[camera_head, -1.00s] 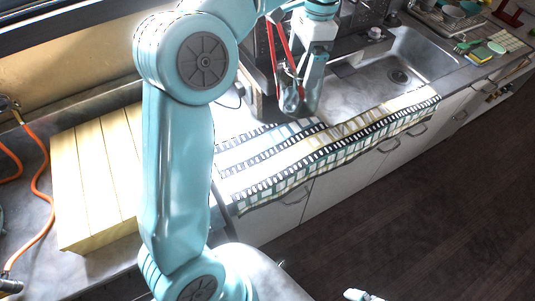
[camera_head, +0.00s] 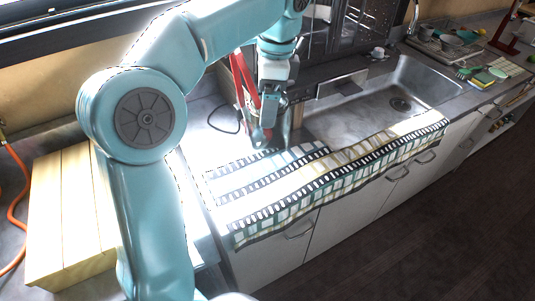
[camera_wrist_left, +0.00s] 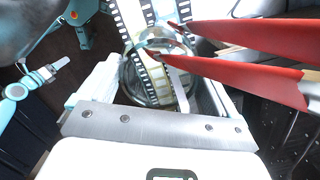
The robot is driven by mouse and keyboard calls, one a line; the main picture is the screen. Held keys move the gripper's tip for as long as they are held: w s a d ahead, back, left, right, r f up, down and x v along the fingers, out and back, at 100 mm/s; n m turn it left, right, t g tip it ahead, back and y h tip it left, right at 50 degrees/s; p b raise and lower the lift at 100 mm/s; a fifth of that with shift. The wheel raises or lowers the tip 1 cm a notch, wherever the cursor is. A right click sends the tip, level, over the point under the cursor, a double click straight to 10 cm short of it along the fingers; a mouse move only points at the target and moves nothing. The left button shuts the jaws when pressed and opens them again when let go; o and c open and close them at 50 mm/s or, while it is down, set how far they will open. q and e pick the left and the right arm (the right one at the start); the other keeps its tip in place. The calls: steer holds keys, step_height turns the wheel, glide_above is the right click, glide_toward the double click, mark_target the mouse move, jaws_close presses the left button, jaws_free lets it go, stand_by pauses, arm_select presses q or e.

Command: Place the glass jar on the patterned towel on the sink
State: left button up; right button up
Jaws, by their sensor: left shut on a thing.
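My left gripper (camera_head: 268,128) hangs at the end of the teal arm over the back left part of the patterned towel (camera_head: 290,190). The towel is striped and checked and lies along the counter's front edge, partly hanging over the cabinets. In the left wrist view the glass jar (camera_wrist_left: 150,88) is clear and sits between the gripper's fingers, which are shut on it. The towel's pattern (camera_wrist_left: 128,18) shows beyond and through the jar. A white-and-teal end (camera_wrist_left: 42,75) at the wrist view's left looks like my right gripper, too small to read.
Long red pieces (camera_head: 268,98) stand close beside my left gripper and cross the wrist view (camera_wrist_left: 260,40). A pale slatted wooden block (camera_head: 65,215) is at left. Dishes and a sponge (camera_head: 497,72) are at far right.

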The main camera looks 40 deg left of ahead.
mark_target(268, 145)
arm_select(q)
step_height(268, 145, down, 8)
steer(key=shift+w+f+b, duration=0.15)
steer(key=shift+f+b, duration=0.05)
steer(key=shift+b, duration=0.7)
step_height(268, 145, down, 5)
steer(key=shift+b, duration=0.5)
arm_select(e)
step_height(268, 145, down, 4)
steer(key=shift+w+r, duration=0.1)
steer(key=shift+r, duration=0.15)
arm_select(q)
steer(key=o, duration=1.5)
steer(key=shift+c, duration=0.2)
step_height(268, 145, up, 12)
steer(key=w+d+p, duration=0.1)
steer(key=p, duration=0.2)
arm_select(e)
step_height(268, 145, up, 3)
steer(key=shift+r, duration=0.1)
